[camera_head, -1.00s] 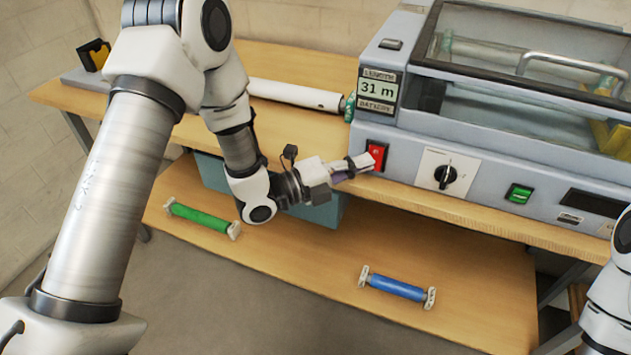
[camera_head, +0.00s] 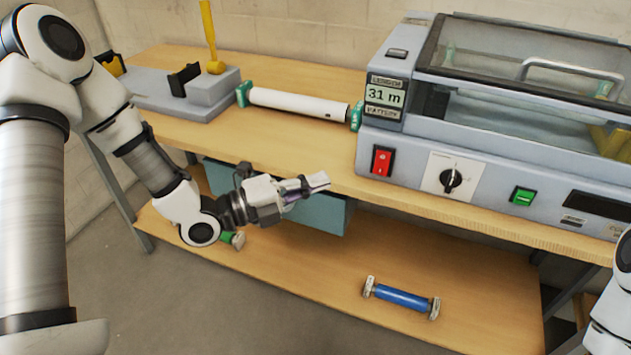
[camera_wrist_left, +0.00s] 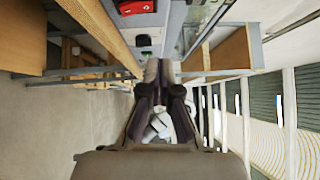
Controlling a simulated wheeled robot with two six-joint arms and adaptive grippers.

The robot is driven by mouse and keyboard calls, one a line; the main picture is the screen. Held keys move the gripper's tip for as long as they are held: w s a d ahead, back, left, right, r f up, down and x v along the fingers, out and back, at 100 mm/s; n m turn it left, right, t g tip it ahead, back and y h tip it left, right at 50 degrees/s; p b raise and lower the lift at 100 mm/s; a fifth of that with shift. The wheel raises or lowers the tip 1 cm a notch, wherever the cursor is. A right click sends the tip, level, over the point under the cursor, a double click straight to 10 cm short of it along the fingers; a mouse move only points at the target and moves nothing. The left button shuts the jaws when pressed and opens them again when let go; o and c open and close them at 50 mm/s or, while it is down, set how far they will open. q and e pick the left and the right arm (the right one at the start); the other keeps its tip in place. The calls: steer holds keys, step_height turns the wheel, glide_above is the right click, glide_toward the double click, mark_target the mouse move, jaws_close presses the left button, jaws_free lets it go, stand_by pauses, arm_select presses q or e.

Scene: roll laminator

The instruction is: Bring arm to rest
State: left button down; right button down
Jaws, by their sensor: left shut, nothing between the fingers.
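My left gripper (camera_head: 318,183) is shut and empty in the head view. It hangs in the air in front of the workbench's front edge, left of the laminator (camera_head: 400,140) and apart from it. In the left wrist view the gripper's fingers (camera_wrist_left: 160,80) are closed together. The red switch (camera_head: 382,161) on the laminator's front is clear of the gripper; it also shows at the top of the left wrist view (camera_wrist_left: 137,6). Part of my right arm shows at the right edge of the head view, but its gripper is out of view.
A white roll (camera_head: 300,105) with green ends lies on the bench (camera_head: 270,148) beside a grey stand (camera_head: 150,95). A teal drawer (camera_head: 325,216) is under the benchtop. A blue roller (camera_head: 402,299) and a partly hidden green roller (camera_head: 229,238) lie on the lower shelf (camera_head: 300,280).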

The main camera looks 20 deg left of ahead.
arm_select(q)
steer(key=shift+s+r, duration=0.1)
steer(key=shift+s, duration=0.05)
steer(key=s+d+f+n+g+y+p, duration=0.1)
steer(key=s+f+n+g+y, duration=0.15)
steer(key=s+f, duration=0.45)
steer(key=s+d+f+n+g+y, duration=0.1)
steer(key=s+f+n+g+y, duration=0.15)
steer(key=f, duration=0.95)
steer(key=s+d+f+n+g+y+p, duration=0.15)
steer(key=s+f+n+g, duration=0.25)
steer(key=f, duration=0.5)
steer(key=s+a+f+n+g+y, duration=0.2)
steer(key=s+a+f+n+y, duration=0.1)
steer(key=n, duration=0.6)
steer(key=s+a+f+n+g+y, duration=0.2)
steer(key=s+a+f+n+y, duration=0.1)
steer(key=s+n, duration=0.5)
steer(key=shift+s+a+n+g+b, duration=0.2)
steer(key=shift+a+n+g+b, duration=0.15)
steer(key=shift+a+n, duration=0.55)
steer(key=shift+y, duration=0.25)
